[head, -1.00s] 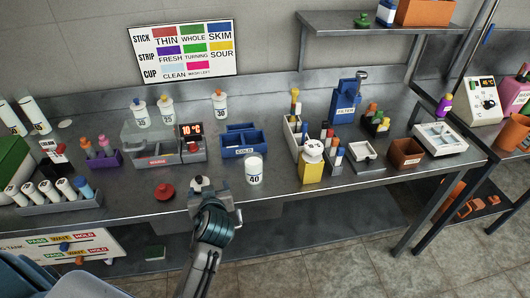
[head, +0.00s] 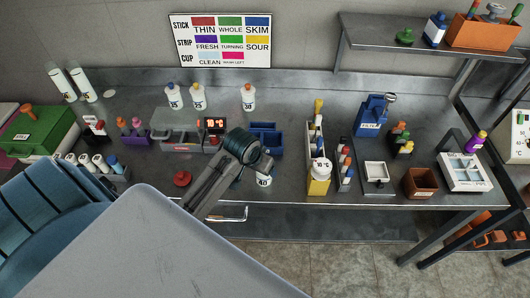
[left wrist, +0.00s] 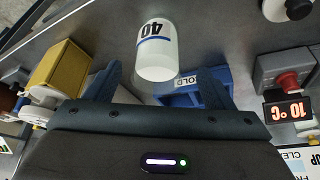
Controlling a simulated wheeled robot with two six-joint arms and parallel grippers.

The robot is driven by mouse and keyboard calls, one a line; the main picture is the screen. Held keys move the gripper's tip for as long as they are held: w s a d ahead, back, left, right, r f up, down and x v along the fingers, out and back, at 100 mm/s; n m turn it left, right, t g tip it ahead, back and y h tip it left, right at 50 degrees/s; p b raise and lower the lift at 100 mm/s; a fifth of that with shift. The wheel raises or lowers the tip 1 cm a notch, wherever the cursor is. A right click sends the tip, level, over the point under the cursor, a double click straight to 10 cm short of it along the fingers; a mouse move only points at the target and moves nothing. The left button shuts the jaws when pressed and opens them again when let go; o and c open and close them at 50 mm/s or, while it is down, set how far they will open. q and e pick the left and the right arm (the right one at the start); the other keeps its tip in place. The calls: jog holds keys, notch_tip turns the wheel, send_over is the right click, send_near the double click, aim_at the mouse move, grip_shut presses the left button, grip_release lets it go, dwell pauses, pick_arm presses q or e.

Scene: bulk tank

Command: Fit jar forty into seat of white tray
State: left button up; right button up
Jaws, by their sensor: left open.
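Jar forty (left wrist: 157,50), a white jar marked 40 with a blue line, stands on the bench. A white tray with compartments (head: 465,182) is at the bench's right end. A smaller white square tray (head: 376,174) lies left of the brown box. Which one has the seat is unclear. My right gripper is out of view.
The blue divided bin (head: 265,139) is just behind the jar. A yellow jar-topped block (head: 319,182) and a bottle rack (head: 345,176) stand between the jar and the trays. A red knob (head: 182,179) is to the left. A brown box (head: 420,183) separates the white trays.

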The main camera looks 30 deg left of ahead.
pick_arm(q)
jog(key=shift+w+f, duration=0.3)
jog(key=shift+f, duration=0.3)
jog(key=shift+w+d+f+p, duration=0.1)
jog(key=shift+w+f+p, duration=0.2)
jog(key=shift+p, duration=0.1)
jog(key=p+x, duration=0.1)
jog(key=x, duration=0.2)
jog(key=shift+w+p, duration=0.15)
jog(key=shift+p, duration=0.25)
jog(key=shift+w+f, duration=0.2)
jog(key=shift+f, duration=0.45)
jog(key=c, duration=1.2)
jog(key=shift+c, duration=0.4)
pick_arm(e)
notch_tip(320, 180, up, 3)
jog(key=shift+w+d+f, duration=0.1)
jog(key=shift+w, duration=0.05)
pick_arm(q)
jog(key=shift+r, duration=0.2)
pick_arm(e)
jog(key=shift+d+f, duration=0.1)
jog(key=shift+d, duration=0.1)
